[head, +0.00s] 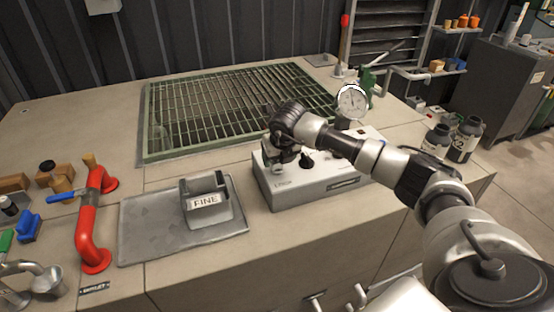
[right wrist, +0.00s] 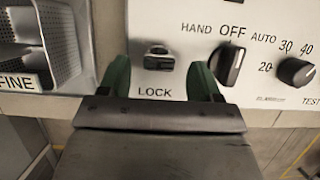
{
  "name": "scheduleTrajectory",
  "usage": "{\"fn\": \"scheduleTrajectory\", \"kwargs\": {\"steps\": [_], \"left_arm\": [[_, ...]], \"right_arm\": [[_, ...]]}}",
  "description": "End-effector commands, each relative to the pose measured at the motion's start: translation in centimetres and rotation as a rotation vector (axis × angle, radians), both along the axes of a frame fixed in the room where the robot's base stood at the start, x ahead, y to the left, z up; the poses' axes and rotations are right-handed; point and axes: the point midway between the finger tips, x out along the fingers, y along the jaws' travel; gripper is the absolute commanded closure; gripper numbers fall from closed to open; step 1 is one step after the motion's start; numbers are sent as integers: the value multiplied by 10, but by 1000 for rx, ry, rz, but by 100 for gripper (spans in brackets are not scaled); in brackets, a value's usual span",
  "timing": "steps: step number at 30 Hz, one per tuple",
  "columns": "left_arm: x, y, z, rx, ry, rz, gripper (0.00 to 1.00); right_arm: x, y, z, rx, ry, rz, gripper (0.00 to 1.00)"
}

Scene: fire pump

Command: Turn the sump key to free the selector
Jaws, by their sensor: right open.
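The pale control box (head: 318,192) stands on the bench in the head view. In the right wrist view its panel shows the small metal sump key lock (right wrist: 158,58) above the word LOCK. To its right is the black selector knob (right wrist: 230,63), under HAND, OFF and AUTO, with its upper end near OFF. My right gripper (right wrist: 160,76) is open, with one green finger on each side of the lock. The right finger is close to the selector; I cannot tell whether they touch. In the head view my right wrist covers the box's left part. My left gripper is out of view.
A second knob (right wrist: 296,72) marked 20, 30, 40 sits right of the selector. A FINE basket (head: 207,204) stands on a grey tray (head: 150,228) left of the box. A gauge (head: 352,101) rises behind it. A red pipe (head: 88,225) stands far left.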

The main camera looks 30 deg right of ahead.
Motion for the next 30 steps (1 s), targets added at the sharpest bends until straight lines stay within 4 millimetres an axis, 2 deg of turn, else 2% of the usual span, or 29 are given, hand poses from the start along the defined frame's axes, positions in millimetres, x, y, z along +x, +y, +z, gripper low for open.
{"fn": "scheduleTrajectory", "kwargs": {"steps": [6, 16, 26, 30], "left_arm": [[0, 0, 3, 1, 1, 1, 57], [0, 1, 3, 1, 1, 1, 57], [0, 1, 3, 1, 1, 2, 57], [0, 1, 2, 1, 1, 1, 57]], "right_arm": [[9, -2, -22, 1, 1, 0, 36], [10, -2, -25, 1, -1, 2, 36], [10, -2, -25, 3, -1, 1, 85], [10, -2, -25, 2, -1, 5, 85]]}}
